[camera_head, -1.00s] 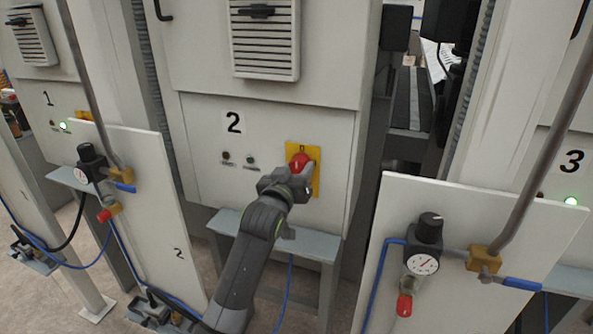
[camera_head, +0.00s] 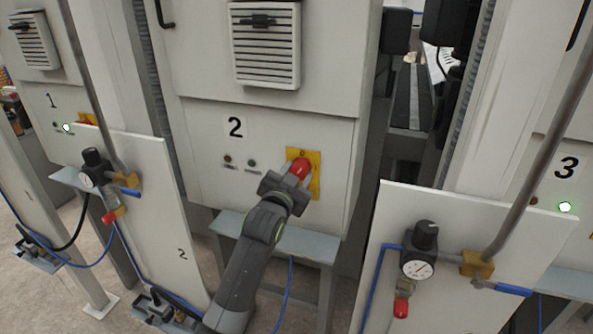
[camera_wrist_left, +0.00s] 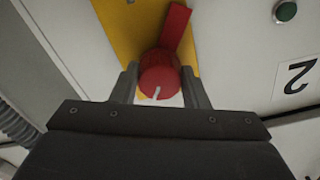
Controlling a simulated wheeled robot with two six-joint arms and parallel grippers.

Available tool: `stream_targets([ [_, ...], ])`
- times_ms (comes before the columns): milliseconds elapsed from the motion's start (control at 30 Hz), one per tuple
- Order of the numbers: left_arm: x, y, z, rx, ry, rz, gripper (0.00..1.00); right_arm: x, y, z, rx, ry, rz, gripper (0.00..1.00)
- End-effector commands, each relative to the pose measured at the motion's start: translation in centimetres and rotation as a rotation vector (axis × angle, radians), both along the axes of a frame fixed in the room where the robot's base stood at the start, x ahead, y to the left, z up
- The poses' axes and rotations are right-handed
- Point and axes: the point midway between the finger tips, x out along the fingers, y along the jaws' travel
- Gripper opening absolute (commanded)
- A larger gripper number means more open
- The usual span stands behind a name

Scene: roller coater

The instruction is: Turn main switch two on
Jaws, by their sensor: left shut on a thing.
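Main switch two is a red rotary knob (camera_head: 300,167) on a yellow plate (camera_head: 315,186), on the cabinet panel marked 2. In the left wrist view the red knob (camera_wrist_left: 160,76) sits between the two fingers of my left gripper (camera_wrist_left: 160,88), which is shut on it. A white mark on the knob and a red handle bar (camera_wrist_left: 175,28) beyond it show against the yellow plate (camera_wrist_left: 120,25). In the head view my left gripper (camera_head: 289,184) covers part of the plate. My right gripper is not in view.
Two unlit indicators (camera_head: 239,161) sit left of the switch. A grey ledge (camera_head: 300,240) juts out below the switch. White boards with a left gauge (camera_head: 88,178) and right gauge (camera_head: 418,268) stand either side.

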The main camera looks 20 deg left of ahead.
Motion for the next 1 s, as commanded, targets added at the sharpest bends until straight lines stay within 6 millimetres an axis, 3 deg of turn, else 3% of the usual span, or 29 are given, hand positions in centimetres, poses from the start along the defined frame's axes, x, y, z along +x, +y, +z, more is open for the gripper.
stream_targets([
  [700, 0.0, 0.1, 0.3, 0.669, -0.024, -0.001, 0.18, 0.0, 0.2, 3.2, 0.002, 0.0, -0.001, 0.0],
  [1000, 0.0, 0.1, 0.3, 0.869, -0.031, 0.0, 0.18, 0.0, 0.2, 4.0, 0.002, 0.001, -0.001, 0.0],
])
